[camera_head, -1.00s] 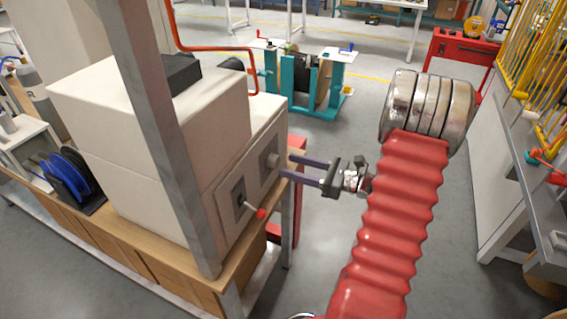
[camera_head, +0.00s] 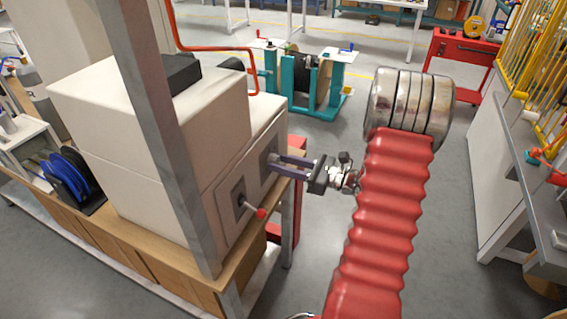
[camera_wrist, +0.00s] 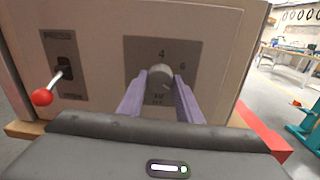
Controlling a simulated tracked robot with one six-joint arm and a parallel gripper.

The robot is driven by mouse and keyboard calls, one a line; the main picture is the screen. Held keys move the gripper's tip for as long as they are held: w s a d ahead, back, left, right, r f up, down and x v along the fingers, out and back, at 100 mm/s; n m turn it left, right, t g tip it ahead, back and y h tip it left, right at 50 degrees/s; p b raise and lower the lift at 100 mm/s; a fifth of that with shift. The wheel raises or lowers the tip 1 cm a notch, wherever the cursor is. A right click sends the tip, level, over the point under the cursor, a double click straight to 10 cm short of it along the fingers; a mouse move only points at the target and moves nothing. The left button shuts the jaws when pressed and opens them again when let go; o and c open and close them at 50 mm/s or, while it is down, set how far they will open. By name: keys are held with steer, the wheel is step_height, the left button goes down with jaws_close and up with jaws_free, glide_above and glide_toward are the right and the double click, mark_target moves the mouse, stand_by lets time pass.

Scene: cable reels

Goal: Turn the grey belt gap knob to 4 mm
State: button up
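The grey belt gap knob (camera_wrist: 160,77) is round and sits on a dark dial plate (camera_wrist: 135,48) on the cream machine's front panel. The figure 4 is above the knob and 6 to its upper right; the lower marks are too small to read. I cannot make out where the knob points. My gripper (camera_wrist: 161,84) has its two purple fingers on either side of the knob, and both seem to touch it. In the head view my gripper (camera_head: 274,165) reaches the panel from the right, and its fingertips hide the knob.
A red-tipped lever (camera_head: 261,213) stands out of the panel left of the knob, also in the wrist view (camera_wrist: 42,97). A grey upright post (camera_head: 160,130) stands before the machine (camera_head: 75,95). Open floor lies to the right, with a teal reel stand (camera_head: 325,85) behind.

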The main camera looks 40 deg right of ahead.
steer(key=shift+d, duration=0.1)
steer(key=c, duration=0.5)
steer(key=shift+o, duration=0.2)
steer(key=shift+d, duration=0.1)
steer(key=shift+n, duration=0.3)
steer(key=n, duration=0.5)
steer(key=shift+r, duration=0.1)
steer(key=n, duration=0.6)
steer(key=shift+h, duration=0.4)
steer(key=n, duration=1.1)
steer(key=shift+a+n, duration=0.2)
steer(key=shift+n, duration=0.2)
steer(key=shift+f, duration=0.2)
